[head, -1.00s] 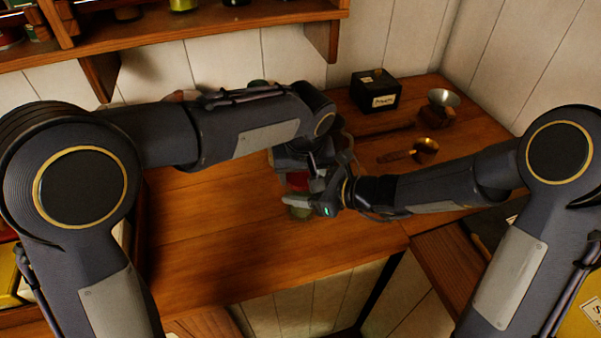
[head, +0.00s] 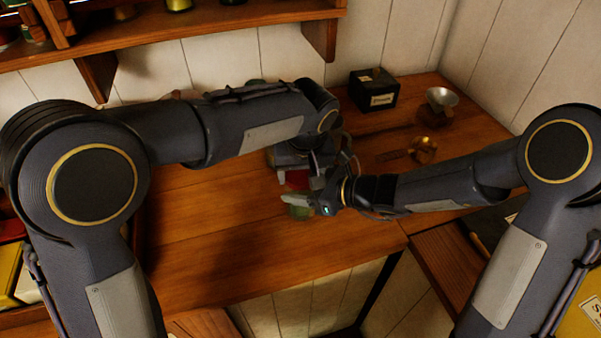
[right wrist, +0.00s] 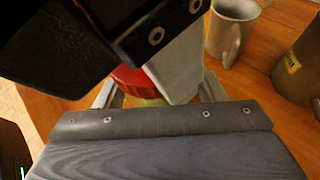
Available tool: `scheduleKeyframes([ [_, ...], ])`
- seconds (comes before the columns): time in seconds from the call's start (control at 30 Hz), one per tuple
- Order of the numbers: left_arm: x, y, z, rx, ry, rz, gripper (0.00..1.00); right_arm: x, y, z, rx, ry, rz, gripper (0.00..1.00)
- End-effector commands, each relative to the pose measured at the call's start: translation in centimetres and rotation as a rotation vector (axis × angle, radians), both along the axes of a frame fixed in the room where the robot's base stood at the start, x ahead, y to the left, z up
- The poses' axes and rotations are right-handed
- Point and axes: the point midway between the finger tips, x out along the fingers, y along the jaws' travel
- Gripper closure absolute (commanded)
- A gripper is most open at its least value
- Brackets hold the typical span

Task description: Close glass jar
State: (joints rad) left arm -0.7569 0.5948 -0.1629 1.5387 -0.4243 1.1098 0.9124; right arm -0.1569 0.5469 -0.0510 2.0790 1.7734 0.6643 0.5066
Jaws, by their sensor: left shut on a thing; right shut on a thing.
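The glass jar shows as a small patch of greenish glass (head: 299,212) over the wooden counter, and also in the right wrist view (right wrist: 150,102). A red lid (head: 297,181) is directly above the glass; it also shows in the right wrist view (right wrist: 132,78). My left gripper (head: 300,172) comes from above and is shut on the red lid. My right gripper (head: 302,203) comes from the right, lower down, and is shut on the jar. The grippers hide most of both, so I cannot tell how fully the lid is seated.
A black box (head: 374,90) stands at the back of the wooden counter (head: 210,240). A metal funnel-topped item (head: 441,100) and a copper scoop (head: 424,150) are to the right. A grey mug (right wrist: 232,30) and dark pot (right wrist: 302,65) are nearby. The counter's front left is clear.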

Motion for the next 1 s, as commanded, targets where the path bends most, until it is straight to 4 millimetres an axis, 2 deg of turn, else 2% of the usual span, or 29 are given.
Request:
scheduleKeyframes([
  [0.03, -0.92, -0.77, -0.68, 0.004, 0.025, -0.008, 0.82, -0.10, 0.72, 0.38, -0.018, -0.037, 0.030, 0.77],
  [1.0, -0.60, -1.00, 0.01, -0.024, 0.000, 0.018, 0.82, -0.23, 0.76, 0.25, -0.020, -0.032, 0.032, 0.77],
])
